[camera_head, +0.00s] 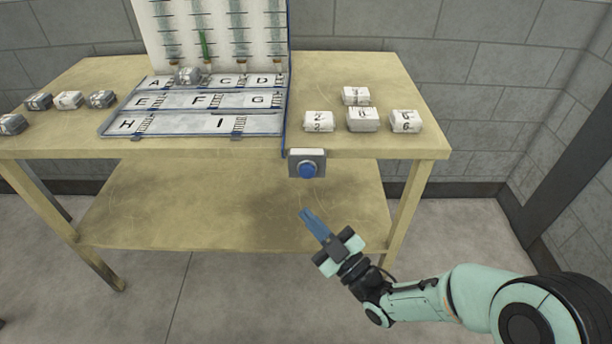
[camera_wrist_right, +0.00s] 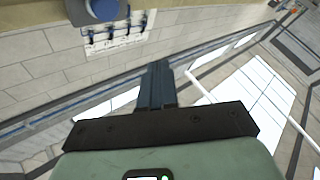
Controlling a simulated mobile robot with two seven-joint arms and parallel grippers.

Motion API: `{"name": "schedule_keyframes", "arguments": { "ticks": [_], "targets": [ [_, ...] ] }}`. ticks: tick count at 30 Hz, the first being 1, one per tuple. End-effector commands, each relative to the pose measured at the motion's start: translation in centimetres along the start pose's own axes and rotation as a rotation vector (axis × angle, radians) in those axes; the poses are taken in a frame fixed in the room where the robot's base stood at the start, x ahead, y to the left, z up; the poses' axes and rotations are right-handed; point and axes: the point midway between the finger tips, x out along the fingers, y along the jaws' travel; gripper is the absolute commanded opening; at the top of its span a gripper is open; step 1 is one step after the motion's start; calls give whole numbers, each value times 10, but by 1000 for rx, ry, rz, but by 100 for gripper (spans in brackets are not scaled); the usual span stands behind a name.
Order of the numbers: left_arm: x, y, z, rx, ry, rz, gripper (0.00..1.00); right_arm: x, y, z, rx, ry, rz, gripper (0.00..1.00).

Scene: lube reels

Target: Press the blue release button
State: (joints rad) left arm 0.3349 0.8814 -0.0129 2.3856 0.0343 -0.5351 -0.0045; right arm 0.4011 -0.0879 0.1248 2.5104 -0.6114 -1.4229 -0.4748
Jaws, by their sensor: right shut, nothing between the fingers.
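The blue release button (camera_head: 307,170) is round and sits in a grey-white box (camera_head: 306,156) on the table's front edge. My right gripper (camera_head: 306,213) is below the button in the head view, apart from it, with its blue fingers shut and empty, pointing up and left toward it. In the right wrist view the blue button (camera_wrist_right: 103,9) is at the top edge, partly cut off, left of the shut fingertips (camera_wrist_right: 158,68). My left gripper is in neither view.
The wooden table (camera_head: 345,72) carries a lettered board (camera_head: 190,122) with a gauge panel (camera_head: 215,30) behind. Several numbered white blocks (camera_head: 362,118) lie at the right, and more blocks (camera_head: 69,99) lie at the left. A lower shelf (camera_head: 235,215) is bare.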

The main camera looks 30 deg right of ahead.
Motion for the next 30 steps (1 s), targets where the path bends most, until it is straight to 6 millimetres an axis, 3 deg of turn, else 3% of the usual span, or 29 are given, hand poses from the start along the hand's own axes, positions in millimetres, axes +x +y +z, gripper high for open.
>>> {"name": "schedule_keyframes", "arguments": {
  "ticks": [8, 22, 30],
  "targets": [
    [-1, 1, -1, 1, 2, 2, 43, 3, 2, 2, 1, -2, 0, 0],
    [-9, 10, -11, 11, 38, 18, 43, 45, 33, 34, 0, -2, 0, 0],
    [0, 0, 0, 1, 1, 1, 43, 60, 43, 45, 1, -2, -1, 0]
  ]
}}
